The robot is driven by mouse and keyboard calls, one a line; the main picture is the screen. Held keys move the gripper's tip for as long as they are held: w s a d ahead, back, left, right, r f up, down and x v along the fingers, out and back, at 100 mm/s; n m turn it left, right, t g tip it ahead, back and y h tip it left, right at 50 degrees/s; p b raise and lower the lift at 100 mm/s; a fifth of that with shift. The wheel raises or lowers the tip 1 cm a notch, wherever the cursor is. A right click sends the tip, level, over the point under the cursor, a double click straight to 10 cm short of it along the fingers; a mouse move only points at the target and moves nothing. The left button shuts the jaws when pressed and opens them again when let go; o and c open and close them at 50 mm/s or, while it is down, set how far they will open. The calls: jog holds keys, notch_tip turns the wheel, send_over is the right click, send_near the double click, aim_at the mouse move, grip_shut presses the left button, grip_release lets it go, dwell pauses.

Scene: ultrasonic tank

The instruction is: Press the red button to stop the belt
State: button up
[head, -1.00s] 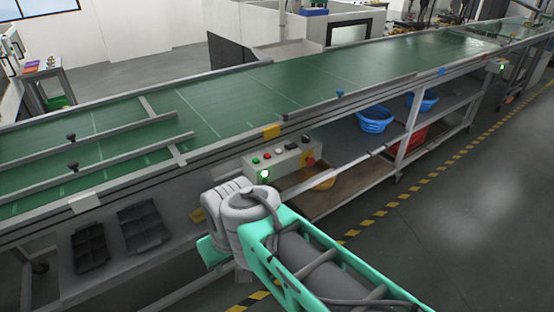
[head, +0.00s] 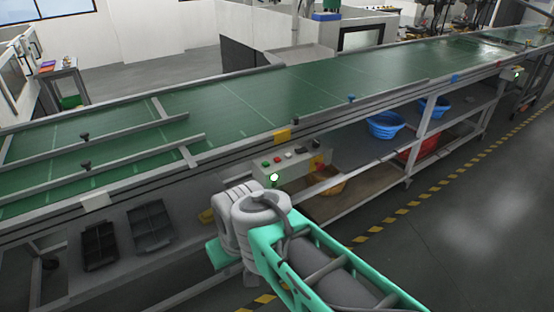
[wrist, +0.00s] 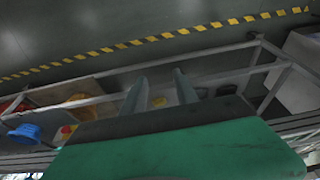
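A pale control box (head: 290,168) is fixed to the near side of the belt frame. On its top are a green button, a red button (head: 278,160) and several other knobs. A green lamp glows on its front. A yellow patch with red is at its right end, and a yellow and red part (wrist: 66,131) shows in the wrist view. The green belt (head: 240,100) runs behind the box. My gripper (wrist: 161,76) shows two grey fingers apart with nothing between them. In the head view my arm hides it, so its distance from the button cannot be told.
Two dark trays (head: 150,226) are at left. Yellow-black floor tape (head: 430,198) borders open floor at right.

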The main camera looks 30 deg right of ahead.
grip_shut()
dwell(1.5)
